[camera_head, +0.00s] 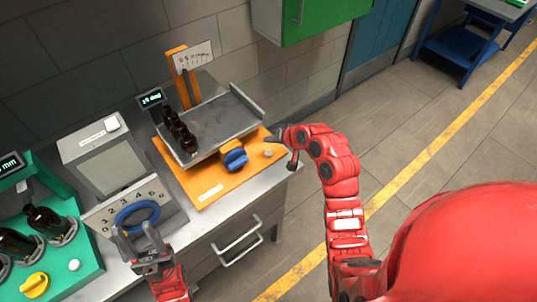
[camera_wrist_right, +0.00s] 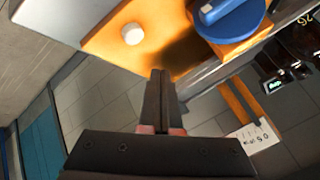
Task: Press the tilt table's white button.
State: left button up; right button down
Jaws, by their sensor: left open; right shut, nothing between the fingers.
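The tilt table has an orange base (camera_head: 213,183) and a grey tilted plate (camera_head: 222,120) carrying several amber bottles (camera_head: 178,130) at its left side. Its white button (camera_head: 268,153) is at the base's right corner, beside a blue knob (camera_head: 235,159). In the right wrist view the white button (camera_wrist_right: 132,34) is beyond and left of the fingertips, with a visible gap. My right gripper (camera_head: 277,137) is shut and empty, close to that corner; its fingers (camera_wrist_right: 161,73) show closed together. My left gripper (camera_head: 139,232) is open in front of a grey box's blue dial.
The grey box (camera_head: 105,165) with a blue dial (camera_head: 137,215) stands left of the tilt table. A green unit (camera_head: 75,262) with amber bottles, a yellow knob and another white button is further left. Floor is open on the right.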

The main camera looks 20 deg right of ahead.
aim_at(270, 155)
jog(key=shift+f+b, duration=0.95)
jog(key=shift+f, duration=1.15)
jog(key=shift+f, duration=0.1)
jog(key=shift+f+b, duration=0.3)
jog(key=shift+f+b, duration=0.35)
jog(key=shift+f, duration=0.15)
dwell(0.8)
jog(key=shift+r, duration=0.1)
jog(key=shift+r+p, duration=0.4)
jog(key=shift+r, duration=0.4)
